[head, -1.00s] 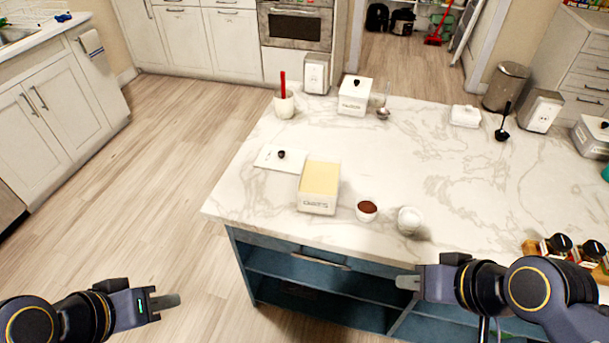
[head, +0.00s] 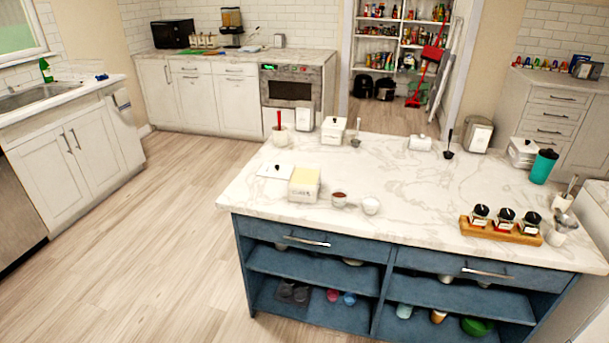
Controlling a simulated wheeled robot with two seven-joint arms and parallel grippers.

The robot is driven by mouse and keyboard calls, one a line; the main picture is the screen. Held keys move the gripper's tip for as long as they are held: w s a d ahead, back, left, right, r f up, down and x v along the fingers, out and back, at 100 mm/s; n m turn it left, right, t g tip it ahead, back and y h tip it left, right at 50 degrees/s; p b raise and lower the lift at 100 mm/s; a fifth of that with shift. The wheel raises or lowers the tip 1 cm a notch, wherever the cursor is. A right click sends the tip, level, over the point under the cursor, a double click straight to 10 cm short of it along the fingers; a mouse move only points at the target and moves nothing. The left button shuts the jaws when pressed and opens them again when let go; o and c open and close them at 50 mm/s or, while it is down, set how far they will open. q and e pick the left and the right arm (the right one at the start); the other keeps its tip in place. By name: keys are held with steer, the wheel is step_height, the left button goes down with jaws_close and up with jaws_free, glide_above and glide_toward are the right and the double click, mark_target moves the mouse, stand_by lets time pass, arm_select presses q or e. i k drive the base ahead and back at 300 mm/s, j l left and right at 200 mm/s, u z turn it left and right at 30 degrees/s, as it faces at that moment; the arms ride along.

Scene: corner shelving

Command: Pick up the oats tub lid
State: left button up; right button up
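The oats tub (head: 304,184) is a white square tub with a pale yellow open top, standing near the left front of the marble island. A flat white lid with a black knob (head: 273,171) lies on the marble just left of and behind the tub, apart from it. Neither of my grippers is in the head view now.
The marble island top (head: 410,190) is clear in the middle. A wooden rack of jars (head: 500,230) is at the right. Wood floor (head: 160,230) is open to the left.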

mark_target(277, 170)
steer(key=z, duration=0.4)
steer(key=i+j+z, duration=0.1)
steer(key=z, duration=0.3)
steer(key=j+z, duration=0.2)
steer(key=z, duration=0.2)
steer(key=j+z, duration=0.1)
steer(key=z, duration=0.3)
steer(key=j+z, duration=0.15)
steer(key=z, duration=0.25)
steer(key=j, duration=1.15)
steer(key=k+j, duration=0.1)
steer(key=j, duration=2.25)
steer(key=z, duration=0.05)
